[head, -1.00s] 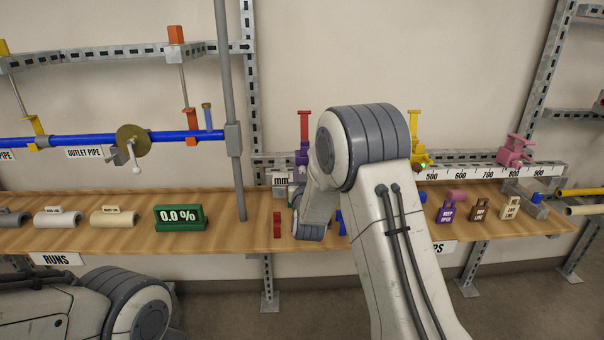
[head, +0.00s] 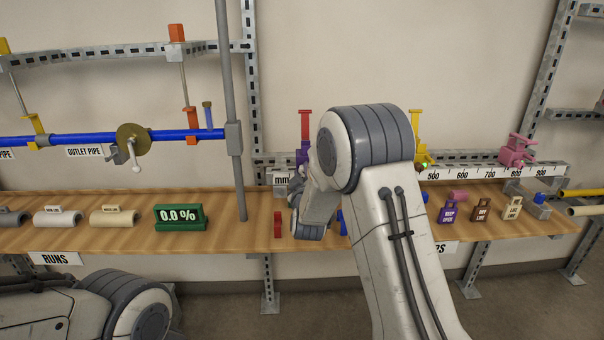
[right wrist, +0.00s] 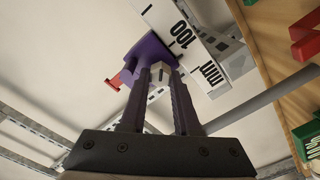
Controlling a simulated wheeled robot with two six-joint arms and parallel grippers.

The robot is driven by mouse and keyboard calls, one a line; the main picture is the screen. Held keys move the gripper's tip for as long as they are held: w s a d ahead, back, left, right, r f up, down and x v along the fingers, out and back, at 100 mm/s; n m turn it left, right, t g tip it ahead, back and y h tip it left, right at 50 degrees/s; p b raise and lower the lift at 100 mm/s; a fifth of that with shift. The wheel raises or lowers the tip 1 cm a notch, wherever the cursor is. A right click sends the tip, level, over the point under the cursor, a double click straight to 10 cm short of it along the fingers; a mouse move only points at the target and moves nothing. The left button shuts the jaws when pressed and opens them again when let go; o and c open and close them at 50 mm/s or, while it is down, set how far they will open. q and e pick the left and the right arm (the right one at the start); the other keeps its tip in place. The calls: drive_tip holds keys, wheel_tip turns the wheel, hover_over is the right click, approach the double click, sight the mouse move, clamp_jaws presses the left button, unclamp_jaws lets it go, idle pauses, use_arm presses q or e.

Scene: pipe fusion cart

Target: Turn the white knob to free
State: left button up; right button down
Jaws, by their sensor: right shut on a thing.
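The white knob (right wrist: 159,72) shows in the right wrist view as a small pale faceted piece on the purple clamp (right wrist: 148,52). My right gripper (right wrist: 158,76) has its two dark fingers on either side of the knob and is shut on it. In the head view the purple clamp (head: 302,157) stands on the rail, with a red upright (head: 305,124) above it. My own right arm hides the knob and most of the right gripper there. Of my left arm, only links show at the lower left; its gripper is out of view.
A white millimetre scale (right wrist: 180,32) runs beside the purple clamp. On the wooden shelf (head: 150,238) stand a green 0.0 % display (head: 180,217), a red block (head: 278,225) and several tags. A grey vertical post (head: 231,110) rises left of the clamp. Yellow (head: 416,140) and pink (head: 516,150) clamps stand to the right.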

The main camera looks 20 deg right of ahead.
drive_tip(key=n, duration=0.5)
drive_tip(key=shift+a+f+n, duration=0.1)
drive_tip(key=shift+n, duration=0.3)
drive_tip(key=n+p, duration=0.1)
drive_tip(key=n, duration=0.5)
drive_tip(key=shift+f, duration=0.15)
drive_tip(key=n+p, duration=0.2)
drive_tip(key=n, duration=0.4)
drive_tip(key=shift+f+n, duration=0.1)
drive_tip(key=shift+n, duration=0.2)
drive_tip(key=n+p, duration=0.1)
drive_tip(key=n, duration=0.4)
drive_tip(key=shift+f+n, duration=0.15)
drive_tip(key=shift+n, duration=0.55)
drive_tip(key=c, duration=0.6)
unclamp_jaws()
drive_tip(key=shift+c, duration=0.2)
